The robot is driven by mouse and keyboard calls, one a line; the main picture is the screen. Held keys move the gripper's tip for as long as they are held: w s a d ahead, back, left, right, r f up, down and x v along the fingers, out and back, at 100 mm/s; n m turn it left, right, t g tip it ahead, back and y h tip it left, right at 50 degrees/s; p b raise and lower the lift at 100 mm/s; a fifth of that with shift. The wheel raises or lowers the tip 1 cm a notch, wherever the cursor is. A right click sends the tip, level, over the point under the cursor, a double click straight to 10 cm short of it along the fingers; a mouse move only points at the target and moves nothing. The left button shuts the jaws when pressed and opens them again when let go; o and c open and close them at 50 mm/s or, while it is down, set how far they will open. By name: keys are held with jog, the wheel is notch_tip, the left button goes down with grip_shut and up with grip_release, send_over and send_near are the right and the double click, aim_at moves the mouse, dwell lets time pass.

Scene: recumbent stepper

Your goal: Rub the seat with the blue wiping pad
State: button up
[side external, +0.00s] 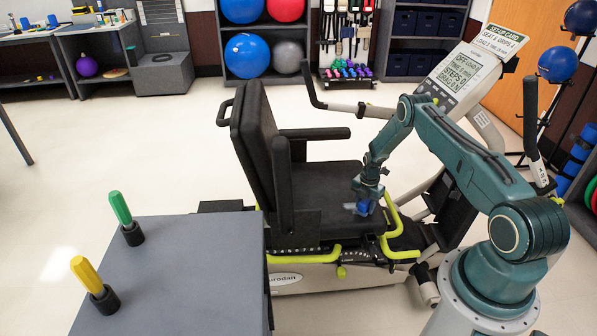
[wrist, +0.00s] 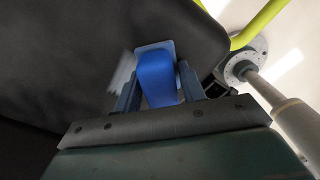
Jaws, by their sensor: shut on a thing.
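The black seat (side external: 325,192) of the recumbent stepper is in the middle of the side view, with its tall backrest (side external: 258,140) to the left. My gripper (side external: 366,204) is low over the seat's front right part. It is shut on the blue wiping pad (side external: 364,208). In the wrist view the blue pad (wrist: 156,78) stands between the two fingers of my gripper (wrist: 158,90), with a flat plate at its far end against the dark seat (wrist: 75,60). A pale smudge (wrist: 124,75) lies on the seat left of the pad. I cannot tell whether the pad touches the seat.
Yellow-green rails (side external: 395,220) curve beside the seat's front. An armrest (side external: 315,134) and handlebar (side external: 310,85) stand behind it. A grey table (side external: 180,285) with a green-handled tool (side external: 121,208) and a yellow-handled tool (side external: 87,275) is at front left. The console (side external: 460,72) stands at right.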

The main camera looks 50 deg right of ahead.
aim_at(344, 206)
jog(key=w+a, duration=0.2)
jog(key=shift+w+a, duration=0.25)
jog(key=shift+a, duration=0.1)
jog(key=s+d, duration=0.4)
jog(key=shift+s+d, duration=0.15)
jog(key=shift+d, duration=0.1)
jog(key=w, duration=0.4)
jog(key=shift+w, duration=0.3)
jog(key=shift+w+a, duration=0.2)
jog(key=shift+w, duration=0.2)
jog(key=w+a, duration=0.3)
jog(key=shift+w+a, duration=0.25)
jog(key=shift+a, duration=0.05)
jog(key=shift+s+d, duration=1.95)
jog(key=shift+s, duration=0.05)
jog(key=w+a, duration=0.4)
notch_tip(344, 206, up, 8)
jog(key=shift+r, duration=0.2)
